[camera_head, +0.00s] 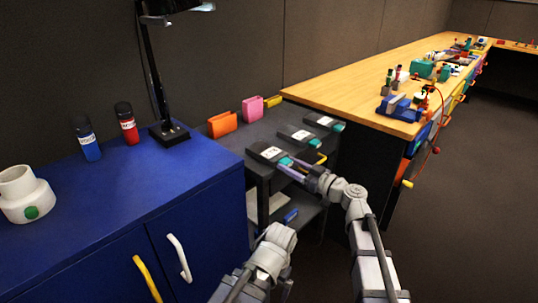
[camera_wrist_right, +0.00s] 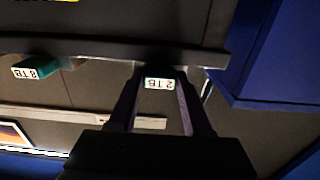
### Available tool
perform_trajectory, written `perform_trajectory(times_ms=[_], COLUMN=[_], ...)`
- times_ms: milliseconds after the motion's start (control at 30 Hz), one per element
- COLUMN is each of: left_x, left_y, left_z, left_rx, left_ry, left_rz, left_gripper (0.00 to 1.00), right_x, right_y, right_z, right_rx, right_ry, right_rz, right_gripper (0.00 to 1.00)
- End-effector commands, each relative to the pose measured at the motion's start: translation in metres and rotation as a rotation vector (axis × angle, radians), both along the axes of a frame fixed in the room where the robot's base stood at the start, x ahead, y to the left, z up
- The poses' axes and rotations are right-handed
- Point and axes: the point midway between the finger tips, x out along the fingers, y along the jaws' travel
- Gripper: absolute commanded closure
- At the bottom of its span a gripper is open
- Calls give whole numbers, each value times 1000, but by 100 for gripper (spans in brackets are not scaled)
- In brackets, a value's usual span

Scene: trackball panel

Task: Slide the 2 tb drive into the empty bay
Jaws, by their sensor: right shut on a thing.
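The 2 TB drive (camera_wrist_right: 158,84) is a small teal block with a white label, between the fingers of my right gripper (camera_wrist_right: 160,105) in the right wrist view. In the head view my right gripper (camera_head: 290,170) is shut on this teal drive (camera_head: 286,161), at the front of the nearest dark dock (camera_head: 266,151). How deep the drive sits in the dock cannot be told. Two more dark docks (camera_head: 294,133) (camera_head: 319,120) have teal ends showing at their fronts. A teal 8 TB drive (camera_wrist_right: 34,70) shows at left in the wrist view. My left gripper's fingers do not show.
The docks stand on a dark cart (camera_head: 240,137) with a lower shelf. A blue cabinet (camera_head: 110,195) stands left of it, with a lamp (camera_head: 168,132) and two bottles. Orange (camera_head: 222,124) and pink (camera_head: 252,109) holders stand behind. A wooden bench (camera_head: 370,80) runs along the right.

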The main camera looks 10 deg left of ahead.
Motion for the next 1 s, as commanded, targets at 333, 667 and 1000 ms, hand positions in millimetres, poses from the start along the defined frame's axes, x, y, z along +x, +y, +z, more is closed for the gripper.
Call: perform_trajectory(times_ms=[333,667,1000], left_x=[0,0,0], left_y=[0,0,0], left_z=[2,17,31], left_rx=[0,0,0], left_ry=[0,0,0], left_rz=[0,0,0], left_gripper=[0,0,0], right_x=[0,0,0], right_y=[0,0,0], right_z=[2,18,31], right_rx=[0,1,1], right_ry=[0,-1,-1], right_rz=[0,0,0], right_gripper=[100,100,100])
